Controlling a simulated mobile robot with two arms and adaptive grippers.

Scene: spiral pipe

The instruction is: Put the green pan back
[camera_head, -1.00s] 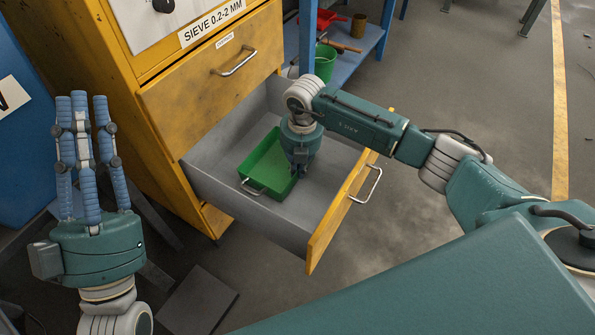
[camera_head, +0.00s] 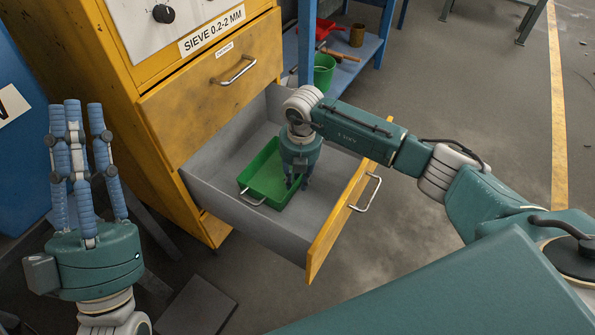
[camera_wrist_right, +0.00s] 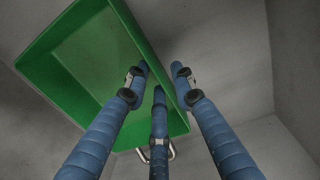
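The green pan (camera_head: 262,179) lies flat on the floor of the pulled-out grey drawer (camera_head: 225,190), its wire handle toward the front left. My right gripper (camera_head: 297,183) points down at the pan's right side. In the right wrist view, its fingers (camera_wrist_right: 160,80) straddle one long wall of the pan (camera_wrist_right: 90,60), one finger over the inside and another outside. Gaps show between the fingertips, so it looks open, though contact with the wall is hard to judge. My left gripper (camera_head: 80,110) is open and empty, fingers pointing up, left of the cabinet.
The yellow cabinet (camera_head: 160,200) has a closed drawer (camera_head: 215,85) above the open one. The open drawer's yellow front (camera_head: 345,215) has a metal handle. Behind, a blue shelf (camera_head: 360,60) holds a green bucket (camera_head: 324,70) and other items. Grey floor lies clear at right.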

